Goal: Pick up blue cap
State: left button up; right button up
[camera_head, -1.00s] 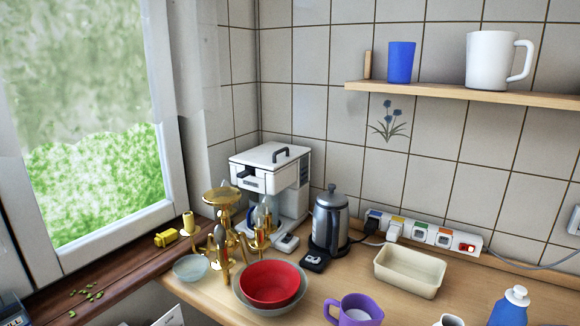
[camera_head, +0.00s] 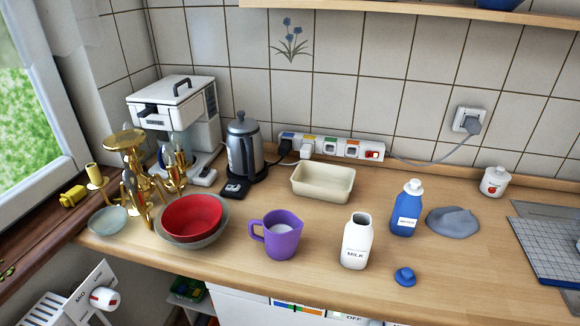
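The blue cap (camera_head: 404,276) lies on the wooden counter near its front edge, in the head view at the lower right of centre. It is small and round with a raised middle. An open white milk bottle (camera_head: 356,241) stands just to its left. A blue bottle with a white top (camera_head: 407,208) stands behind it. Neither of my grippers is in view.
A purple mug (camera_head: 278,234), a red bowl (camera_head: 192,217) in a grey bowl, and a cream dish (camera_head: 323,181) stand left of the cap. A grey cloth-like lump (camera_head: 453,222) lies behind right. The counter right of the cap is clear up to a blue gridded board (camera_head: 552,250).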

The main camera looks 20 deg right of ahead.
aim_at(405, 277)
jog(key=z, duration=1.45)
jog(key=j+z, duration=0.1)
jog(key=j, duration=0.1)
